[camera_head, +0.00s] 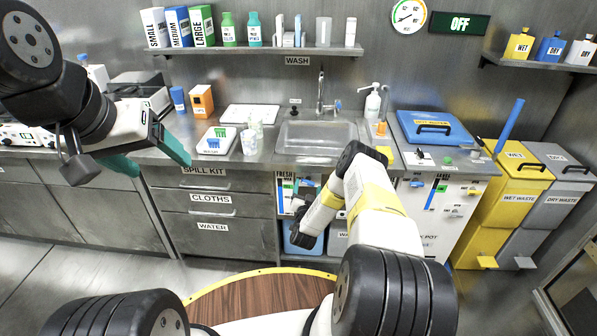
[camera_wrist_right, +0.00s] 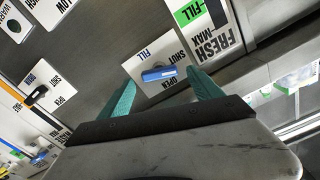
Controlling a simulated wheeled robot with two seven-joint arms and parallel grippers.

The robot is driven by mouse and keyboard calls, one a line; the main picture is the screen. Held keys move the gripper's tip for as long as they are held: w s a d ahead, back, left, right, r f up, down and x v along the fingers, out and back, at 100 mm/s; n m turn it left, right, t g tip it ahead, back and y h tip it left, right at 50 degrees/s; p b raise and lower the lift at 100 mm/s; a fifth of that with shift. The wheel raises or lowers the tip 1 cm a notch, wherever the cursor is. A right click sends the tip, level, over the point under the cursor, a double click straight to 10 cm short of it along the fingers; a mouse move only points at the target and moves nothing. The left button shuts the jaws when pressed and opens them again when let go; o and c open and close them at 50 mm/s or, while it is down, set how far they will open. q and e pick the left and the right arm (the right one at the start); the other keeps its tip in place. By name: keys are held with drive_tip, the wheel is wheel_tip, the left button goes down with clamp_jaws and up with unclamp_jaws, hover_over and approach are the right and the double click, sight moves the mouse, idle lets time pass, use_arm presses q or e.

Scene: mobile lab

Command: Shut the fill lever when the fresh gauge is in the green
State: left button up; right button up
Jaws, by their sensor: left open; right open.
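The fresh gauge (camera_head: 287,191) is on the cabinet front below the sink, with a blue column visible; its level against the green is too small to tell. The blue fill lever (camera_wrist_right: 158,73) sits on a white plate marked FILL, SHUT and OPEN. My right gripper (camera_wrist_right: 165,92) is open, its teal fingers on either side of the lever, no clear grip; in the head view my arm mostly hides it. My left gripper (camera_head: 163,164) is open and empty at the counter's left.
Another lever (camera_wrist_right: 38,95) on a similar plate is at the wrist view's left. Yellow and grey waste bins (camera_head: 516,197) stand right.

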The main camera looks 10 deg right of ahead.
drive_tip(key=shift+x, duration=1.1)
drive_tip(key=shift+c, duration=0.4)
drive_tip(key=c, duration=1.3)
drive_tip(key=n, duration=0.2)
drive_tip(key=shift+a+n, duration=0.15)
drive_tip(key=shift+n, duration=0.95)
drive_tip(key=o, duration=1.4)
